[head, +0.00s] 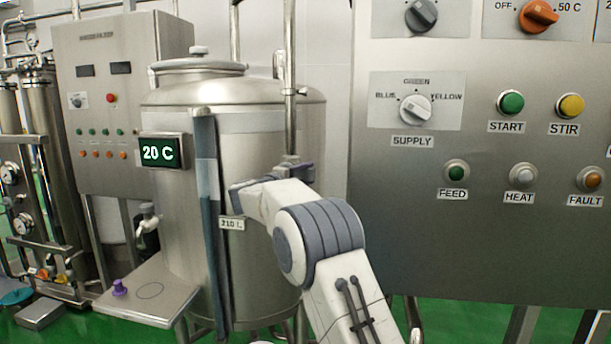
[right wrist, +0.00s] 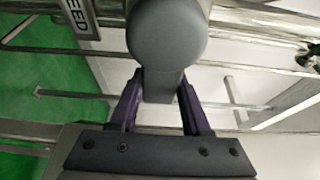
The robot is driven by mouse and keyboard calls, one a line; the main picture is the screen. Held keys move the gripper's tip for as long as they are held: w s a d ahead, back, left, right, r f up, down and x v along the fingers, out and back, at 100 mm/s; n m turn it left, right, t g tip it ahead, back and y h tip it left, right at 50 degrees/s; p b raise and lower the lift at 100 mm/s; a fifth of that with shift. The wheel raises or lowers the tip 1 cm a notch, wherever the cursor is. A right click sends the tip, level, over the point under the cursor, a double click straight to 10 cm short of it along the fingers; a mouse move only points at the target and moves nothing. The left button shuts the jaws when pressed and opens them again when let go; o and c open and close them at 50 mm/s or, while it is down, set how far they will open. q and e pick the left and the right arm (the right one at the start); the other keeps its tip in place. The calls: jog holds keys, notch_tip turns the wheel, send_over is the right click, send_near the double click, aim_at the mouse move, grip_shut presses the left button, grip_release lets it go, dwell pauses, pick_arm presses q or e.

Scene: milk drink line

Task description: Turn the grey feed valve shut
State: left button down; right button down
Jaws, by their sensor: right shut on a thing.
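My right gripper (head: 298,172) is in front of the tank at the vertical steel pipe in the head view, and my wrist hides most of the valve there. In the right wrist view, the grey feed valve (right wrist: 167,38) shows as a round grey hub with a lever pointing toward my gripper. The dark purple fingers of my right gripper (right wrist: 159,92) are shut on this lever, one on each side. A FEED label (right wrist: 80,18) is beside the valve. My left gripper is not in view.
The steel tank (head: 258,130) stands behind my right arm, with a 20 C display (head: 162,152) on it. A control panel (head: 420,215) with knobs, buttons and lamps fills the right. A small shelf (head: 175,297) with a purple piece (head: 119,287) is at the lower left.

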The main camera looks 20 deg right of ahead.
jog(key=shift+f, duration=0.15)
jog(key=shift+c, duration=1.8)
grip_release()
jog(key=b+v, duration=0.2)
jog(key=v, duration=0.8)
jog(key=shift+a, duration=0.2)
jog(key=shift+s, duration=0.1)
